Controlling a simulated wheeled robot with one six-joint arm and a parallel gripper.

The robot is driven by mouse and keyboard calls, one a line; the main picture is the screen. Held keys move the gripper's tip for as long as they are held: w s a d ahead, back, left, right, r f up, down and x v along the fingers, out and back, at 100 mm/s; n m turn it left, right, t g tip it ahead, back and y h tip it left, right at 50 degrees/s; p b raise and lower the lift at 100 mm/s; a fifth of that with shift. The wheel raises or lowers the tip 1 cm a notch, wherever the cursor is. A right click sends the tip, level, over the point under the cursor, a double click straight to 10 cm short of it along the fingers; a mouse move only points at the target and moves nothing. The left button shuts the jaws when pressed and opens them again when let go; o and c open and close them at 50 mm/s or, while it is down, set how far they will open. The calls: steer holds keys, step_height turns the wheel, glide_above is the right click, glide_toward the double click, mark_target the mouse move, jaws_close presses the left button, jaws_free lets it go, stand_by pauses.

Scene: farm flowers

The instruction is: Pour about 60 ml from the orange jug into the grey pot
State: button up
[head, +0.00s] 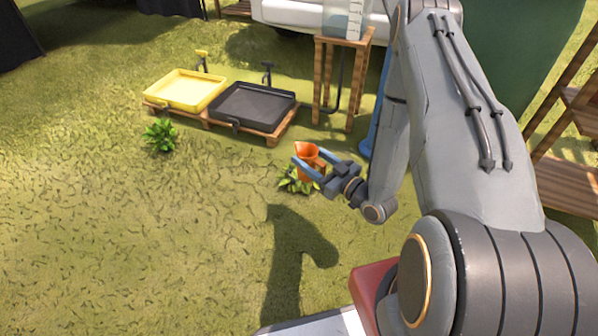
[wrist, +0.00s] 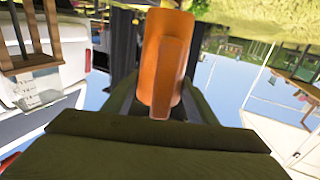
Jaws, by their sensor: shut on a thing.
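The orange jug (head: 309,153) is held between the blue fingers of my gripper (head: 306,154), near the middle of the head view. My gripper is shut on it. The jug looks roughly upright, its open rim facing up. It also shows close up in the wrist view (wrist: 166,62), where its inside cannot be seen. A leafy green plant (head: 291,184) shows just below and behind the jug in the head view, partly covered by the jug and gripper. I cannot make out a grey pot in either view.
A yellow tray (head: 185,91) and a black tray (head: 251,108) sit on a wooden pallet (head: 272,139) at the back. A wooden stand (head: 319,83) is right of them. Another green plant (head: 160,134) is at left. Grass at front left is clear.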

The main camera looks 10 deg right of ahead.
steer(key=w+f+m+h, duration=0.1)
steer(key=f, duration=0.2)
steer(key=w+f+m+t+h+b, duration=0.1)
steer(key=f, duration=0.3)
steer(key=w+f+h+b, duration=0.1)
steer(key=f+h, duration=0.1)
steer(key=f, duration=0.1)
steer(key=shift+f+m+t, duration=0.25)
steer(key=shift+m+t, duration=0.15)
step_height(320, 180, down, 10)
steer(key=s+d+m+h+b, duration=0.1)
steer(key=m+h+b, duration=0.2)
steer(key=h, duration=0.2)
steer(key=shift+s+t, duration=0.25)
steer(key=shift+t, duration=0.05)
steer(key=w+r+g+b, duration=0.1)
steer(key=w+r+g, duration=0.2)
steer(key=w+g, duration=0.4)
steer(key=shift+w+r+g+b, duration=0.2)
steer(key=shift+w+g+b, duration=0.2)
steer(key=shift+g, duration=1.4)
steer(key=shift+r, duration=0.1)
steer(key=shift+w+r+g+b, duration=0.2)
steer(key=shift+w+r+g, duration=0.2)
steer(key=shift+g, duration=0.55)
steer(key=shift+w+r+g+b, duration=0.15)
steer(key=shift+w+r+g, duration=0.15)
steer(key=shift+g, duration=0.65)
